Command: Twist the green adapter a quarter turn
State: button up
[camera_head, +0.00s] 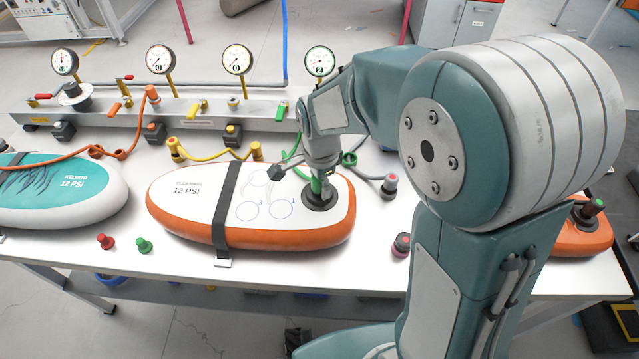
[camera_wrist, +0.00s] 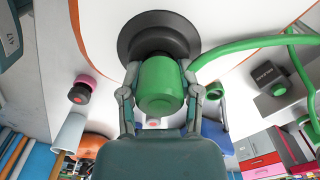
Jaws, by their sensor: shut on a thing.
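The green adapter (camera_wrist: 160,84) stands in a black round valve seat (camera_wrist: 190,42) on the orange-edged white board (camera_head: 185,222). In the head view the adapter (camera_head: 316,186) shows only partly below my gripper. My gripper (camera_wrist: 160,98) is shut on the adapter, with one finger on each side of it. A green hose (camera_wrist: 240,43) runs off from the adapter's side in the wrist view. In the head view the arm hides much of the hose. The adapter's exact turn angle cannot be told.
A black strap (camera_head: 228,205) crosses the board. Red (camera_head: 105,241) and green (camera_head: 144,245) caps lie at the table's front. A pink-and-black cap (camera_head: 401,245) lies right of the board. A manifold with gauges (camera_head: 238,60) and coloured levers runs along the back. A teal board (camera_head: 60,190) lies left.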

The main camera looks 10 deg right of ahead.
jog(key=o, duration=1.2)
jog(key=shift+f, duration=0.1)
jog(key=shift+c, duration=0.2)
notch_tip(320, 180, up, 12)
jog(key=shift+w, duration=0.1)
jog(key=s+d+r+n+t, duration=0.2)
jog(key=s+d+n, duration=0.2)
jog(key=s+n, duration=0.3)
jog(key=s+d+r+n+t, duration=0.2)
jog(key=s+n, duration=0.4)
jog(key=s, duration=0.3)
jog(key=d+t, duration=0.1)
jog(key=d, duration=0.1)
jog(key=shift+d+n+t, duration=0.3)
jog(key=shift+d+n, duration=0.1)
